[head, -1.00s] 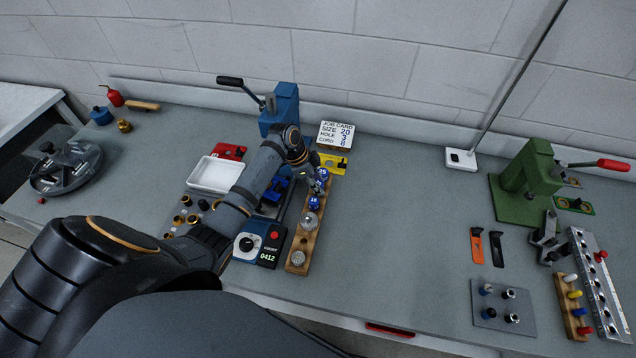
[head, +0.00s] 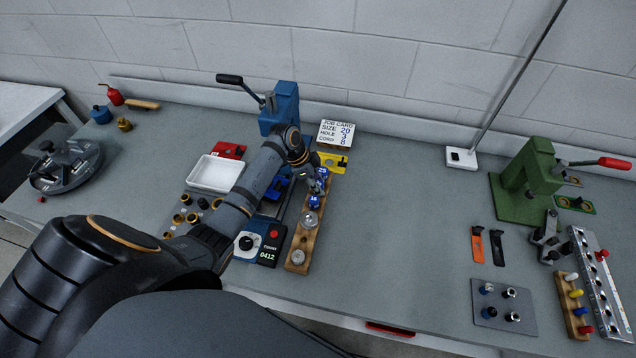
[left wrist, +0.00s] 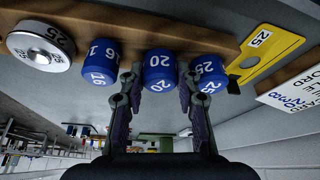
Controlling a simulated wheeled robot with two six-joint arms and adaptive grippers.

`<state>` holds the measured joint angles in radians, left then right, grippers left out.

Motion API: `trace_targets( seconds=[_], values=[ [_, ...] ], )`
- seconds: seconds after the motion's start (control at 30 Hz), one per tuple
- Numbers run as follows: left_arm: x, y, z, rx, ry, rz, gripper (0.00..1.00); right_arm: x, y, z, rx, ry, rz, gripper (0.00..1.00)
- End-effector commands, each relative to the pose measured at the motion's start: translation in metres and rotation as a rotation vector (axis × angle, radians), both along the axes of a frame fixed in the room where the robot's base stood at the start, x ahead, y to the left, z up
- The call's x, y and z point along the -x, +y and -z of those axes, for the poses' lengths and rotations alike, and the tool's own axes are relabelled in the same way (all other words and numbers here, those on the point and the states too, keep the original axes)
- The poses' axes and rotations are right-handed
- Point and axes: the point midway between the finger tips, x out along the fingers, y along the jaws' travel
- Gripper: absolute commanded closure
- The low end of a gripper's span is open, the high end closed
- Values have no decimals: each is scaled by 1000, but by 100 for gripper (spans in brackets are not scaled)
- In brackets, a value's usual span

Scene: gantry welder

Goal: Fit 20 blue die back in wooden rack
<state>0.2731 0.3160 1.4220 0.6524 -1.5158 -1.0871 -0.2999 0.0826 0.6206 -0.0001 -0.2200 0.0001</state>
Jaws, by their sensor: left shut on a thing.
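The wooden rack (head: 303,244) stands in the middle of the bench and runs along the top of the left wrist view (left wrist: 120,20). My left gripper (head: 317,185) is at its far part, its two fingers closed on the blue die marked 20 (left wrist: 160,70). That die sits in the row at the rack, between the blue 16 die (left wrist: 101,63) and the blue 25 die (left wrist: 207,74). Its base meets the rack in the picture; I cannot tell whether it is fully seated. In the head view my gripper mostly hides it. My right gripper is not in view.
A silver piece marked 25 (left wrist: 41,46) is also in the rack. A blue press (head: 281,108), a yellow plate (head: 333,163) and the job card (head: 336,134) stand behind. A white tray (head: 216,174) lies left.

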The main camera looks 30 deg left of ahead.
Motion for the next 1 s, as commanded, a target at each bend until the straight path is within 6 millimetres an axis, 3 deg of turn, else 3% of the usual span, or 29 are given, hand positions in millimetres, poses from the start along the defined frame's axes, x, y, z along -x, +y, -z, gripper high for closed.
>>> trace_targets(
  seconds=[0.07,0.1,0.27,0.67,1.0],
  values=[
    [0,0,2,1,0,0,100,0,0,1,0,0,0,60],
    [0,0,1,0,-2,1,62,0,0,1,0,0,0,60],
    [0,0,1,0,-2,1,41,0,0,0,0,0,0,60],
    [1,3,-6,-3,-3,0,41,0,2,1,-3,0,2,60],
    [16,30,-78,-6,-5,0,41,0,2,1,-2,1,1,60]
  ],
)
